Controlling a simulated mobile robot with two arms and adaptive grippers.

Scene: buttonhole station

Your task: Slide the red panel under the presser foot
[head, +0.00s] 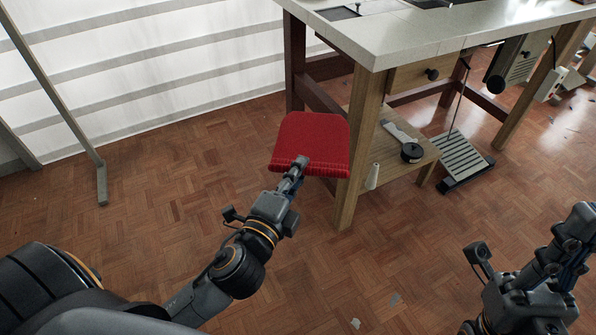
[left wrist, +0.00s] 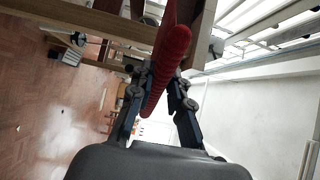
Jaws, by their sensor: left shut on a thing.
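My left gripper (head: 297,170) is shut on the panel's near edge. In the left wrist view the red panel (left wrist: 168,62) shows edge-on between the fingers of my left gripper (left wrist: 160,88). My right gripper (head: 525,310) is at the lower right of the head view, away from the table and the panel; its fingertips do not show clearly. The presser foot cannot be made out in either view.
The light-topped sewing table (head: 400,38) stands at the upper right, with a drawer (head: 425,75) below its top. A low shelf (head: 415,160) holds a white cone (head: 373,176) and a dark round item (head: 411,152). A foot pedal (head: 460,160) stands beneath.

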